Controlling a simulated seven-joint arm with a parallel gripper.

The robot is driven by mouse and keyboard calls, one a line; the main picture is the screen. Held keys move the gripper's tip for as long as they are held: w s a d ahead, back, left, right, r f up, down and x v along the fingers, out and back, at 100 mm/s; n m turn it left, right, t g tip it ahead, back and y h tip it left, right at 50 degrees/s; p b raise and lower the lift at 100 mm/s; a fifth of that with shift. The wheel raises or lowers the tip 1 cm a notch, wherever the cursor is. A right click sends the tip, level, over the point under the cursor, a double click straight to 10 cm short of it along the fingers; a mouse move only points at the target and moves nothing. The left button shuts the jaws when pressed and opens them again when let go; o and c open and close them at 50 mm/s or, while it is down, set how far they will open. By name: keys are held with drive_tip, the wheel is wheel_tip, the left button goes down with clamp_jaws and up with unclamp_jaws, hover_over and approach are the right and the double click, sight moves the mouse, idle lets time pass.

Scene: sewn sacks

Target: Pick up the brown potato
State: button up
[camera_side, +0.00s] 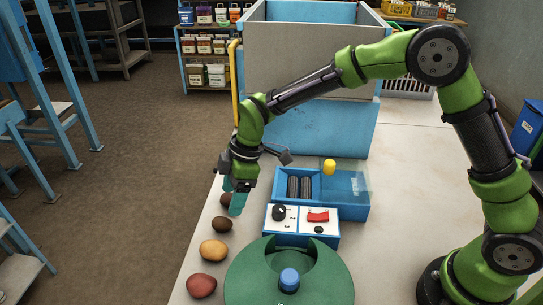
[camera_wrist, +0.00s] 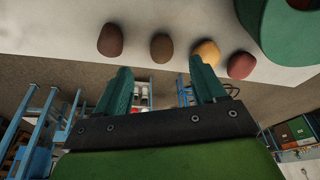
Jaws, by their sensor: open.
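Several potatoes lie in a row along the table's left edge in the side view. The brown potato (camera_side: 222,224) lies between a yellowish one (camera_side: 213,250) and a darker reddish-brown one (camera_side: 225,199), which is partly covered by my gripper. A red one (camera_side: 201,286) lies nearest the camera. My gripper (camera_side: 232,200) points down near the row's far end, open and empty. In the wrist view, the brown potato (camera_wrist: 161,48) shows beyond the gap between my spread teal fingers (camera_wrist: 160,70). The reddish-brown one (camera_wrist: 110,41) is to its left there.
A blue box (camera_side: 350,208) holding dark cylinders, with a yellow object (camera_side: 329,167) above it, stands right of my gripper. A switch panel (camera_side: 285,227) and a green round fixture (camera_side: 250,280) stand nearer. A large blue-grey bin (camera_side: 290,65) stands behind.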

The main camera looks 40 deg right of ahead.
sight(224, 219)
drive_tip(key=x, duration=0.8)
drive_tip(key=shift+a, duration=0.3)
drive_tip(key=shift+w, duration=0.1)
drive_tip(key=c, duration=1.1)
